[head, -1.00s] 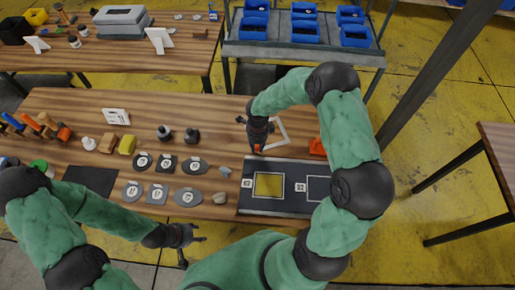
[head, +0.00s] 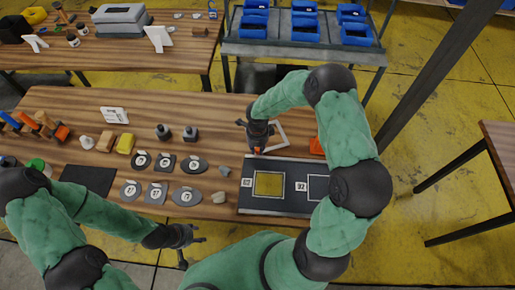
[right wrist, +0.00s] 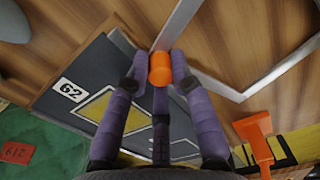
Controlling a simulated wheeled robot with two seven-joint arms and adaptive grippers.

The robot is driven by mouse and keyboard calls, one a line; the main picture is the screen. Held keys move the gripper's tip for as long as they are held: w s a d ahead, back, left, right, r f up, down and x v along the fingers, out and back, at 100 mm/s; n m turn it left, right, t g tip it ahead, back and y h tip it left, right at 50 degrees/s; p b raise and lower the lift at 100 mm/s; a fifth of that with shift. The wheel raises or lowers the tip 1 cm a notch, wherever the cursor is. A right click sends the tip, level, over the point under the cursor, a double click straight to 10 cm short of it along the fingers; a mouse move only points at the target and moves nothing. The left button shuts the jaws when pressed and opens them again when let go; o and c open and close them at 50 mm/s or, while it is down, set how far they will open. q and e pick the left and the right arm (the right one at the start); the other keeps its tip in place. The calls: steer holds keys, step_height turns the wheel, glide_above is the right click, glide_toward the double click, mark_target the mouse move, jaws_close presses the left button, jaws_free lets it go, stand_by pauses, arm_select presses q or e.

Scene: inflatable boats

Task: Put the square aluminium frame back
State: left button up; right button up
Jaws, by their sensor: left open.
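The square aluminium frame (head: 284,130) is a thin pale outline behind the dark board (head: 252,205). In the right wrist view its bars (right wrist: 215,87) run to a corner at the right. An orange cylindrical knob (right wrist: 160,68) stands at its near corner. My right gripper (head: 257,150) is over that corner; in the right wrist view its purple fingers (right wrist: 160,65) close on both sides of the knob. Whether the frame is clear of the table is hard to tell. The board has a yellow square (head: 269,184) beside label 62 and an outlined square by label 92. My left gripper (head: 187,236) is open and empty near the front edge.
An orange tool (right wrist: 256,135) lies right of the frame. Several grey labelled plates (head: 157,192), dark weights (head: 190,133) and a stone (head: 219,197) lie left of the board. A dark mat (head: 88,178) lies farther left. A post rises at the right.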

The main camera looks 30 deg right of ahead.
steer(key=shift+o, duration=1.2)
steer(key=shift+r+p, duration=0.75)
steer(key=shift+p, duration=0.25)
step_height(320, 180, up, 11)
steer(key=shift+r+p, duration=0.2)
steer(key=shift+p, duration=0.1)
steer(key=shift+r, duration=0.1)
